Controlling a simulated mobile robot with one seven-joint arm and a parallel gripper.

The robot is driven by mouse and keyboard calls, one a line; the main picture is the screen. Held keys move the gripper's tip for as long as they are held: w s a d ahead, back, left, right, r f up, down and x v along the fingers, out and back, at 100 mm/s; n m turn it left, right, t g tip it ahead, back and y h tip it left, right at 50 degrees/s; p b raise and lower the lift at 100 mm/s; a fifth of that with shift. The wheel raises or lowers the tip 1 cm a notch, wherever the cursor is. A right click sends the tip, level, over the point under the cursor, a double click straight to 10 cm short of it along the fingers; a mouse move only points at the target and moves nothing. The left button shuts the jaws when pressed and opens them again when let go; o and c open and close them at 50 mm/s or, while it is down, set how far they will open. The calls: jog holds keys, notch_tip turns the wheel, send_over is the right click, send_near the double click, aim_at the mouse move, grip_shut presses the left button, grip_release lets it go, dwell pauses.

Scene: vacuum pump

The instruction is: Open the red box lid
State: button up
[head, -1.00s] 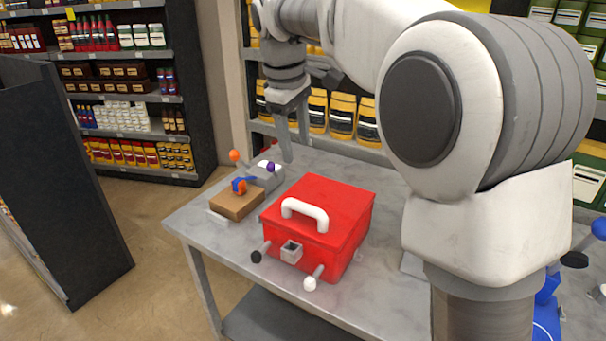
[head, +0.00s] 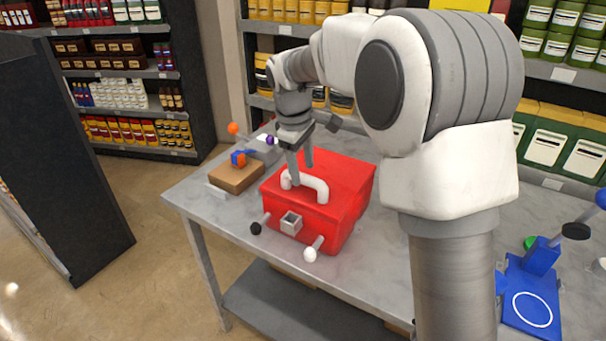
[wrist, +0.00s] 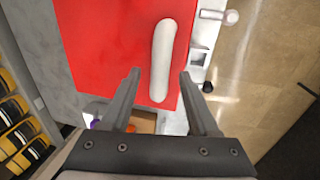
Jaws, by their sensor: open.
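The red box (head: 325,225) stands on the grey table with its lid (head: 345,176) closed. A white handle (head: 312,187) arches over the lid near its front edge. In the wrist view the handle (wrist: 163,60) runs lengthwise over the red lid (wrist: 105,45). My gripper (head: 301,180) is open above the lid at the left end of the handle. In the wrist view my gripper (wrist: 160,75) has one finger on each side of the handle's near end, with gaps between. Contact with the handle cannot be told.
Black-tipped (head: 256,228) and white-tipped (head: 311,253) pegs and a grey square socket (head: 291,222) stick out of the box front. A wooden block (head: 237,177) with blue and orange parts lies left of the box. A blue stand (head: 533,290) is at right. The table's front left (head: 195,200) is clear.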

jog(key=shift+w+d+f, duration=0.1)
jog(key=shift+w+f, duration=0.1)
jog(key=shift+f, duration=0.8)
grip_shut()
dwell(0.8)
